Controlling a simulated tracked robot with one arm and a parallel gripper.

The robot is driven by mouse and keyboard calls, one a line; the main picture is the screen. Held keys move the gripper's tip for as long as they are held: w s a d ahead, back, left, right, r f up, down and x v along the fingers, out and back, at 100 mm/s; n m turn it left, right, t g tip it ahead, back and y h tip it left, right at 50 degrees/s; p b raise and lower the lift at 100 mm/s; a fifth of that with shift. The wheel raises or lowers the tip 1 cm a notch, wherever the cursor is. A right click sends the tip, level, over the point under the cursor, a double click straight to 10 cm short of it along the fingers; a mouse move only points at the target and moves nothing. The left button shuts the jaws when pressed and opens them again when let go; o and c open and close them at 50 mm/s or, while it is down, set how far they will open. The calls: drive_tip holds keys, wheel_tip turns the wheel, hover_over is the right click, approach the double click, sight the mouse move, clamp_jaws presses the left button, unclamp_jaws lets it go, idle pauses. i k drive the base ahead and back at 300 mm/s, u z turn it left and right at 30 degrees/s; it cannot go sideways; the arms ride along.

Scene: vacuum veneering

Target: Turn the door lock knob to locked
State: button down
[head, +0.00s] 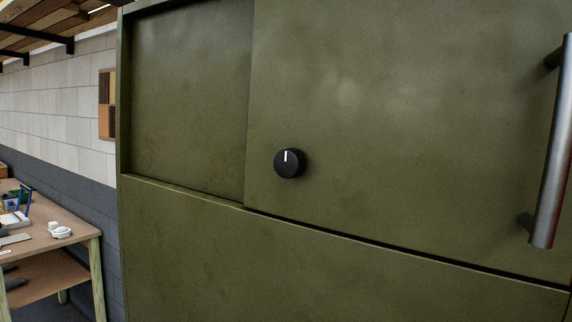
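The door lock knob (290,163) is a round black knob with a white pointer line. It sits on the olive green door (400,140), left of the middle of that panel. The white line points up, nearly vertical. Nothing touches the knob. My gripper is not in the head view.
A vertical grey metal bar handle (553,150) stands out from the door at the right edge. A recessed green panel (190,100) lies left of the door. At far left is a wooden workbench (85,240) with small items. Wooden shelving (40,20) hangs at upper left.

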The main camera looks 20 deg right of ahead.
sight(288, 163)
drive_tip(key=z, duration=2)
drive_tip(key=k, duration=1.2)
drive_tip(key=u, duration=1.55)
drive_tip(key=i, duration=1)
